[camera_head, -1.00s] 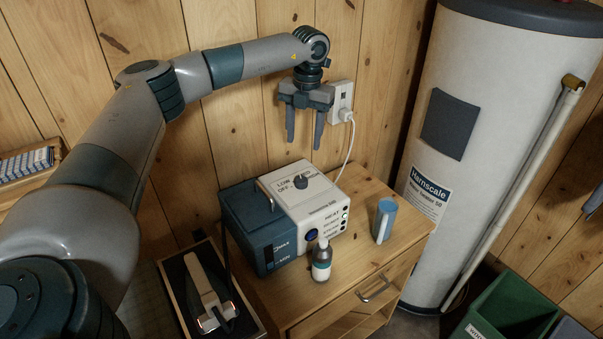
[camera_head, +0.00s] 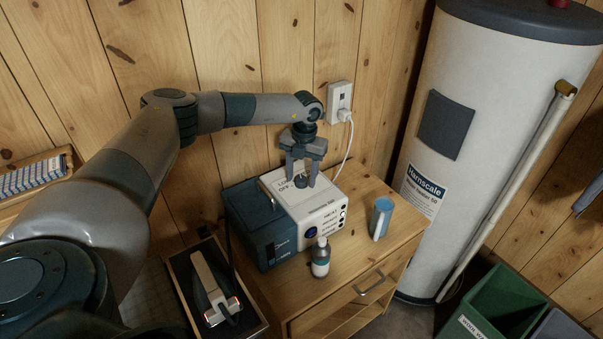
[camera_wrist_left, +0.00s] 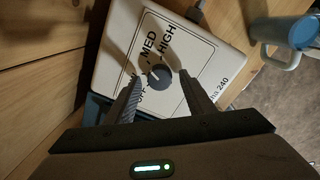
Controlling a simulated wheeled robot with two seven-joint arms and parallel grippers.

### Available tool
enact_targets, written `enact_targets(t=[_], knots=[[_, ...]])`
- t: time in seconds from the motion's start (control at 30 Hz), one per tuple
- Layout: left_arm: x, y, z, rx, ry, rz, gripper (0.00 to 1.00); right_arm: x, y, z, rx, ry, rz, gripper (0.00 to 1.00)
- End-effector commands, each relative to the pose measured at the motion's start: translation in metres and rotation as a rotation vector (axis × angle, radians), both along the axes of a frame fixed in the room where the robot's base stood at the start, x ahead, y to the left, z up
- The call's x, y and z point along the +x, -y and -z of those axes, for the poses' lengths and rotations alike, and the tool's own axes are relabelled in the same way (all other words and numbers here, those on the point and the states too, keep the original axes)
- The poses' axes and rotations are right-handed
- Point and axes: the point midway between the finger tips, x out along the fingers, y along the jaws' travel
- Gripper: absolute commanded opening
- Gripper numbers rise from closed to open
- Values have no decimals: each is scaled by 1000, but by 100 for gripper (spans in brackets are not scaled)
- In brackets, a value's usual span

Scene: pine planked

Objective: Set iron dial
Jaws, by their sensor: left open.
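The iron station is a dark blue and white box (camera_head: 325,206) on a wooden cabinet. Its round dark dial (camera_wrist_left: 159,77) is on the white top, with OFF, MED and HIGH printed around it. Another label between OFF and MED is mostly hidden by a finger. A pale mark shows on the dial; its exact setting is hard to tell. My left gripper (camera_head: 301,180) is open, pointing down over the dial, with a finger on either side and gaps between. My right gripper is out of view.
A small bottle (camera_head: 320,260) stands in front of the station and a blue mug (camera_head: 381,219) to its right. A cord runs from the wall outlet (camera_head: 340,100) behind. A tall white water heater (camera_head: 460,140) stands right, with a green bin (camera_head: 505,300) below it.

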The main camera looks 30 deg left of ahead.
Motion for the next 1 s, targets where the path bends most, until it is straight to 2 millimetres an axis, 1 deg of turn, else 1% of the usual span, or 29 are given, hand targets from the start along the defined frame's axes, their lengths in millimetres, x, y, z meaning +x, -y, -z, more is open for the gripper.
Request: enact_targets(t=[0.27,0.37,0.4,0.43,0.47,0.77,1.0], knots=[[0,0,1,0,0,1,49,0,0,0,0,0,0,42],[0,0,1,0,0,1,27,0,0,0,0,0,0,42],[0,0,1,0,0,1,18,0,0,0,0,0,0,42],[0,0,1,0,0,1,11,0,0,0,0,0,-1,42],[0,0,1,0,0,1,8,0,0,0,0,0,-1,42],[0,0,1,1,0,-15,8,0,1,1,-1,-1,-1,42],[0,0,2,2,-1,-96,8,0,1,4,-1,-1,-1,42]])
